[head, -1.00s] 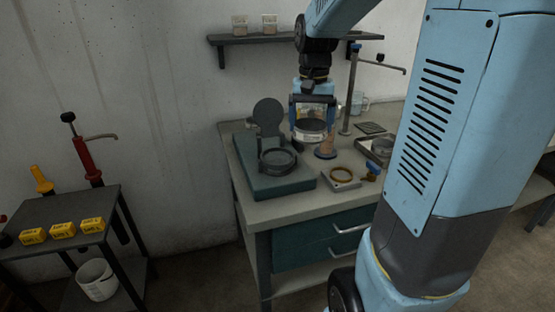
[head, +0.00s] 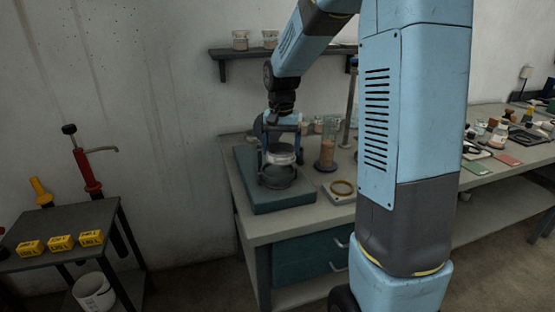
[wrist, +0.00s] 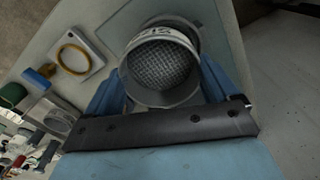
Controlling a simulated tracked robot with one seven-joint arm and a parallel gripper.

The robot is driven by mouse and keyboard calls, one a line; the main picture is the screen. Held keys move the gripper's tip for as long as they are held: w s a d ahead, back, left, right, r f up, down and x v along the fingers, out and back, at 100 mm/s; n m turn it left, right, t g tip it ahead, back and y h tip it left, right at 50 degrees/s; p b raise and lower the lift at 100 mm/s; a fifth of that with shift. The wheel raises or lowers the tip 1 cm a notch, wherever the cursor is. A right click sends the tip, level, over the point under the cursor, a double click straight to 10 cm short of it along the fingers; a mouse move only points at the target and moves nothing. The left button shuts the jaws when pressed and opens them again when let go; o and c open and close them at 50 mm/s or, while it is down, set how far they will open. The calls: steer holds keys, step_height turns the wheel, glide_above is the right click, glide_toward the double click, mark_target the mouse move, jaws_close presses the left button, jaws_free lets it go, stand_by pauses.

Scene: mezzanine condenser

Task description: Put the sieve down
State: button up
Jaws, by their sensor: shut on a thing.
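The sieve (wrist: 160,68) is a round metal ring with a dark mesh, held between the two fingers of my gripper (wrist: 165,85) in the wrist view. In the head view my gripper (head: 281,158) is shut on the sieve (head: 281,154), which sits above the dark round holder on the teal base (head: 247,190). The holder (head: 277,180) shows just below the sieve. I cannot tell whether the sieve touches it.
A tan ring on a small pale block (head: 342,190) lies right of the teal base. A cylinder with brown contents (head: 328,153) stands behind it. A stand's post (head: 349,110) rises farther back. Yellow boxes (head: 62,243) sit on the dark left table.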

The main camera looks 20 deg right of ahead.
steer(key=shift+w+a+f, duration=0.2)
steer(key=shift+w+f, duration=0.15)
steer(key=shift+f, duration=0.15)
steer(key=shift+w+a+f, duration=0.15)
steer(key=shift+w+f, duration=0.15)
steer(key=shift+f, duration=1.65)
steer(key=o, duration=0.9)
steer(key=shift+o, duration=0.2)
